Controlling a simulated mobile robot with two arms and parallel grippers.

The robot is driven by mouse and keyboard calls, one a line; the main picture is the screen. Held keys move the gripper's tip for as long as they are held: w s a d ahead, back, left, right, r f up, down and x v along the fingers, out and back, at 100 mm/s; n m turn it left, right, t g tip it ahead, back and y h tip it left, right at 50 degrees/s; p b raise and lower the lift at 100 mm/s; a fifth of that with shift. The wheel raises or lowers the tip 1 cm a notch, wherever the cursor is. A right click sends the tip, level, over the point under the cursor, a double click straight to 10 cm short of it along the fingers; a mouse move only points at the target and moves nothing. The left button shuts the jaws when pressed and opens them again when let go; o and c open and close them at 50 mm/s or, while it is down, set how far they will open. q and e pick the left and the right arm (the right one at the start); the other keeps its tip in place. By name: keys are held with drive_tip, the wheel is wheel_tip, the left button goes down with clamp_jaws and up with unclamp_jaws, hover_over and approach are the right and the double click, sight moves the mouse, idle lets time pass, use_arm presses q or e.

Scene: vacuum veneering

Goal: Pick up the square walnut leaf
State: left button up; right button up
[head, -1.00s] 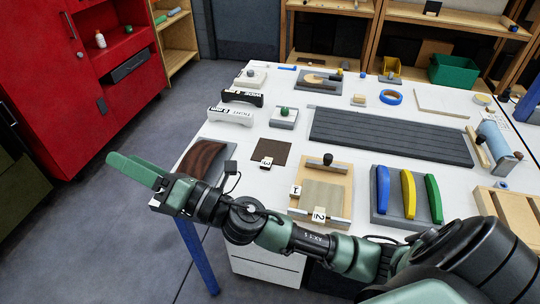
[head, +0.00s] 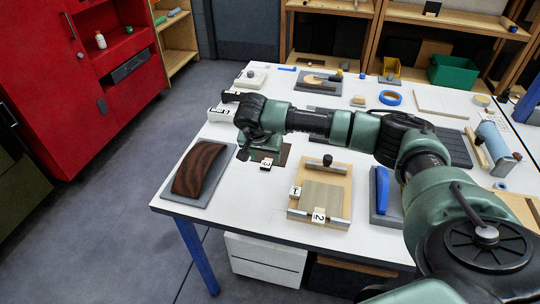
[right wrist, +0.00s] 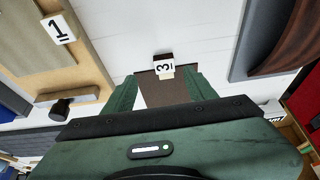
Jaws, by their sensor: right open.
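The square walnut leaf (head: 286,152), thin and dark brown, lies flat on the white table with a small white tag marked 3 (head: 265,167) at its near edge. My right gripper (head: 262,156) is over it, pointing down, and hides most of it in the head view. In the right wrist view, the leaf (right wrist: 165,93) shows between the two green fingers (right wrist: 160,86), which are spread apart with nothing held. I cannot tell how far the fingertips are above the leaf. My left gripper is not in view.
A curved dark wood piece (head: 198,168) lies on a grey board (head: 178,195) to the left. A wooden board (head: 338,178) with tags 1 and 2 stands to the right. A blue strip (head: 382,190) is beyond it. White table shows between them.

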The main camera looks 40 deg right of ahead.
sight(265, 165)
drive_tip(key=p+x, duration=0.1)
drive_tip(key=x, duration=0.2)
drive_tip(key=p+x, duration=0.1)
drive_tip(key=x, duration=0.1)
drive_tip(key=shift+w+a+f+p, duration=0.15)
drive_tip(key=shift+a+f+p, duration=0.1)
drive_tip(key=shift+a+p, duration=0.05)
drive_tip(key=shift+w+d+f, duration=0.1)
drive_tip(key=shift+f, duration=0.2)
clamp_jaws()
